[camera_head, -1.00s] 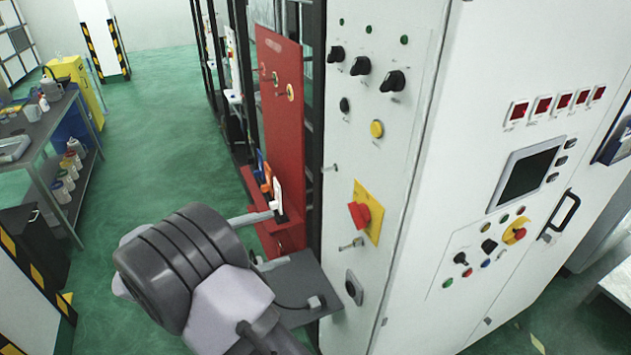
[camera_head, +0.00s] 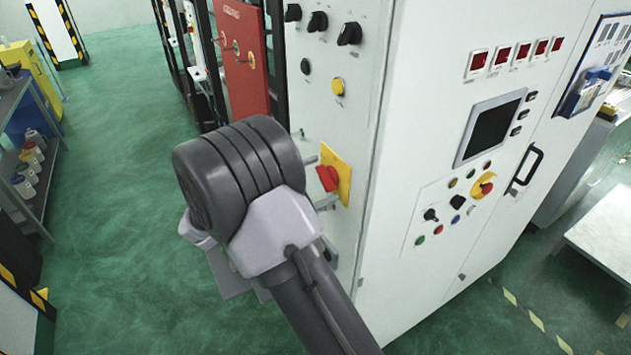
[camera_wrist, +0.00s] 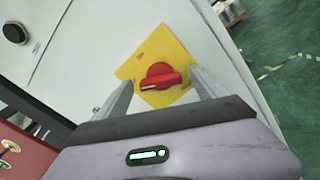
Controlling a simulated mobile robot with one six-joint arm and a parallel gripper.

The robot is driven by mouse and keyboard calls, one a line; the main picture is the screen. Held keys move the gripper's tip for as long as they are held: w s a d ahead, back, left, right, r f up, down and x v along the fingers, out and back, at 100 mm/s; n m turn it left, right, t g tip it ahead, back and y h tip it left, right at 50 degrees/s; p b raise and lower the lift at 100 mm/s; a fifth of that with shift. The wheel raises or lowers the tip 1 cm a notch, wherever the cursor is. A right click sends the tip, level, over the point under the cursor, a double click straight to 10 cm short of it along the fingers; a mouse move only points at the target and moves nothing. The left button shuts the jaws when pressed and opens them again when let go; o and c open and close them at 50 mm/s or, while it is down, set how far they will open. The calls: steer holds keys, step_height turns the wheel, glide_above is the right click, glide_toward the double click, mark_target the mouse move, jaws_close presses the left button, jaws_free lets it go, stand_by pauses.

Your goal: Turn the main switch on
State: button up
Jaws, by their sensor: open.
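The main switch is a red rotary handle (camera_head: 327,178) on a yellow plate (camera_head: 341,170), on the narrow side of the white cabinet. In the wrist view the red handle (camera_wrist: 161,77) lies roughly crosswise on the yellow plate (camera_wrist: 150,52), between and beyond my two fingers. My gripper (camera_wrist: 163,88) is open with nothing held. One finger stands on each side of the handle in that view; I cannot tell whether either touches it. In the head view my own arm hides most of the gripper, and finger tips show beside the handle.
Green floor (camera_head: 120,200) is open at left; a shelf bench (camera_head: 25,150) stands farther left.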

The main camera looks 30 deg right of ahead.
steer(key=c, duration=1.4)
steer(key=shift+o, duration=0.2)
steer(key=shift+m, duration=0.3)
steer(key=m+b, duration=0.1)
steer(key=m, duration=0.1)
steer(key=m+b, duration=0.1)
steer(key=m, duration=0.2)
steer(key=shift+s+f+m, duration=0.1)
steer(key=shift+f+m, duration=0.1)
steer(key=shift+m, duration=0.1)
steer(key=m+b, duration=0.2)
steer(key=m, duration=0.1)
steer(key=shift+m+b, duration=0.7)
steer(key=shift+m, duration=0.6)
steer(key=o, duration=1.4)
steer(key=shift+c, duration=0.2)
